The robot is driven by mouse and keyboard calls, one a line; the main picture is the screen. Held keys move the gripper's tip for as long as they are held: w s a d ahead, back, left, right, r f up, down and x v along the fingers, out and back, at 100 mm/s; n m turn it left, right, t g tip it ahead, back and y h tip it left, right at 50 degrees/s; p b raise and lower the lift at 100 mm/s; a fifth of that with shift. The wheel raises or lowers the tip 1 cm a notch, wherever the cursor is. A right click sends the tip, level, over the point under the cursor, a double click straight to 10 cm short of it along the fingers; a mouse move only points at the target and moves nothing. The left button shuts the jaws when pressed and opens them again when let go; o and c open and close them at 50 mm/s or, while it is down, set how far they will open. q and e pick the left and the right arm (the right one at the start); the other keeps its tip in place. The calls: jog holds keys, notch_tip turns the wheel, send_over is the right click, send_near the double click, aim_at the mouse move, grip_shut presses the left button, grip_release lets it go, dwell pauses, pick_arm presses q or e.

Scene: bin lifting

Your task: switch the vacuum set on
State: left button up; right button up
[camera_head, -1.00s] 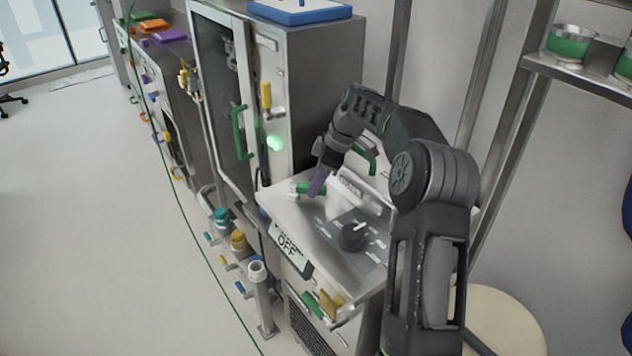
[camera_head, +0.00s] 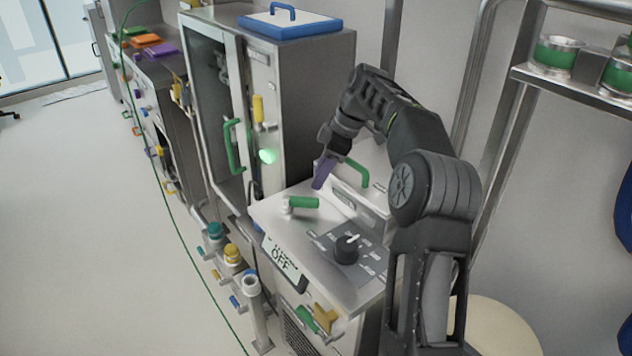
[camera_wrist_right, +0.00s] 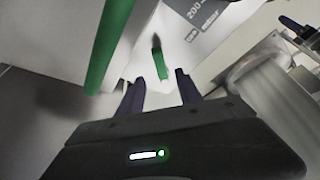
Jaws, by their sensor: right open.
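The vacuum set is a grey metal unit (camera_head: 275,213) with a display reading OFF (camera_head: 284,259) on its front edge. On its top are a black rotary knob (camera_head: 346,250) with a white pointer and a green lever handle (camera_head: 303,202) on a white pivot. My right gripper (camera_head: 321,174), with purple fingers, is open just above and behind the green lever, apart from it. In the right wrist view the green lever (camera_wrist_right: 160,64) lies ahead, between the lines of the open fingers (camera_wrist_right: 160,92). My left gripper is not in view.
A tall glass-door cabinet (camera_head: 283,110) with a green handle stands directly left of the unit. A green bar handle (camera_head: 357,172) rises behind the gripper. Yellow and green valves (camera_head: 325,318) project from the front.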

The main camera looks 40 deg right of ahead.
jog(key=shift+c, duration=0.2)
